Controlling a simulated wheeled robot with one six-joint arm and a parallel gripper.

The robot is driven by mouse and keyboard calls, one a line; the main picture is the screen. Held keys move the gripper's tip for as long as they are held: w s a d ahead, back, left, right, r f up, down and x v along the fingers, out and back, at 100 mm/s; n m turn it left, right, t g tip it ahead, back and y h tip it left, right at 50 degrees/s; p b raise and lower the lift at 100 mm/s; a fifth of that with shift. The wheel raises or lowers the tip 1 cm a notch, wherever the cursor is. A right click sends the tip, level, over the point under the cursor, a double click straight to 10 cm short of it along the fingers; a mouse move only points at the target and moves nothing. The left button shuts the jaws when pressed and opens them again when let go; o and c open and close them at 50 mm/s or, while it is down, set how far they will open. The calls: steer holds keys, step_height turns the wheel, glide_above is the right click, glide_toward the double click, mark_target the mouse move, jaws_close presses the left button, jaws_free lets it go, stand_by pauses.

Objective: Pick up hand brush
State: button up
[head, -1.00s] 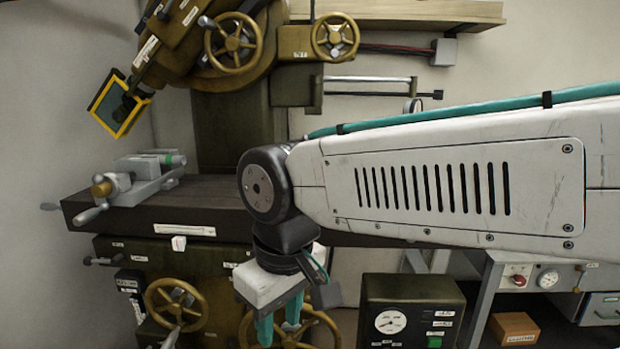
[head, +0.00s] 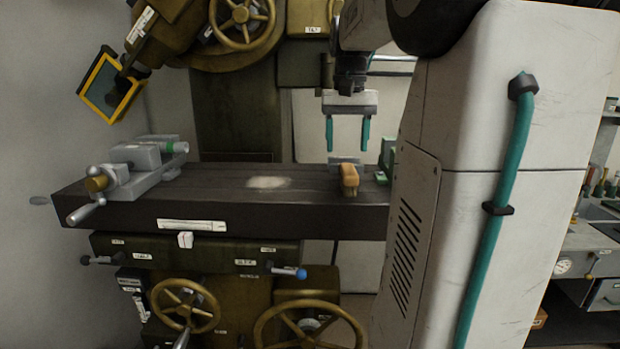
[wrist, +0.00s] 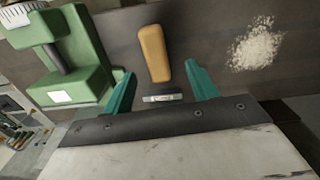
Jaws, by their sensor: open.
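The hand brush (head: 348,180) stands near the right end of the dark machine table, its tan wooden body toward me. In the wrist view the brush (wrist: 154,53) lies lengthwise just beyond the fingertips, roughly in line with the gap between them. My gripper (head: 348,146) has two teal fingers pointing down, spread apart and empty, above the table and over the brush area. In the wrist view the gripper (wrist: 160,82) is open, with the brush beyond and between its fingers, apart from both.
A green cast device (wrist: 72,58) stands close beside the brush; it also shows partly behind my arm (head: 386,155). A pale pile of shavings (head: 268,182) lies on the dark table (head: 225,205). A grey vise (head: 135,168) sits at the left end.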

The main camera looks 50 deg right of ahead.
mark_target(349, 168)
steer(key=shift+d+f, duration=0.3)
steer(key=shift+f, duration=0.05)
step_height(349, 168, down, 7)
steer(key=shift+s+r, duration=0.1)
steer(key=shift+s, duration=0.05)
steer(key=c, duration=1.1)
